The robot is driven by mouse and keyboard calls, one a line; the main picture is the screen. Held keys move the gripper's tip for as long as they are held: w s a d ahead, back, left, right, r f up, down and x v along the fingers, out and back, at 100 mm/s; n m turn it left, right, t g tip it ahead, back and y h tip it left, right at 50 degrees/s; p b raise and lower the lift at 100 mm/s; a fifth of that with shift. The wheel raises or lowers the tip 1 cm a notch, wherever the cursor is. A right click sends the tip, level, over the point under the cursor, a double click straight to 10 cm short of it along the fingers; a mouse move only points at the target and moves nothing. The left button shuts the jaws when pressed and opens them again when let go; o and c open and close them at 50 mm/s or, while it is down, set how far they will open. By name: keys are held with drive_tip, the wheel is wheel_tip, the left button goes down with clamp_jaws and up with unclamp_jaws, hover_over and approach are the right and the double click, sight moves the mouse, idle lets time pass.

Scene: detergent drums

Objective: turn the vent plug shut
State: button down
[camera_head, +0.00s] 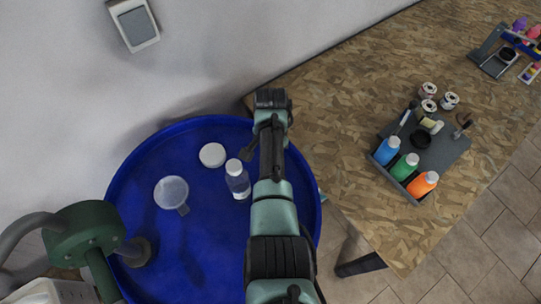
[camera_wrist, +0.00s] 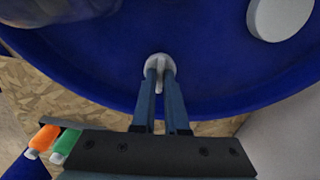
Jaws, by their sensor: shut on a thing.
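The vent plug (camera_wrist: 158,61) is a small pale grey round piece near the edge of the blue drum's top (camera_wrist: 105,75). A narrow grip bar stands out from it. In the wrist view my gripper (camera_wrist: 160,79) is shut on this bar, one finger on each side, with part of the bar showing between them.
A green pump (camera_head: 85,230) stands at the left rim. A wooden table (camera_head: 345,115) on the right bears a grey tray (camera_head: 440,152) with coloured bottles.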

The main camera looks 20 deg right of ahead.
drive_tip(key=shift+m, duration=0.9)
drive_tip(key=c, duration=0.9)
unclamp_jaws()
drive_tip(key=shift+c, duration=0.2)
wheel_tip(320, 180, up, 13)
drive_tip(key=b, duration=0.1)
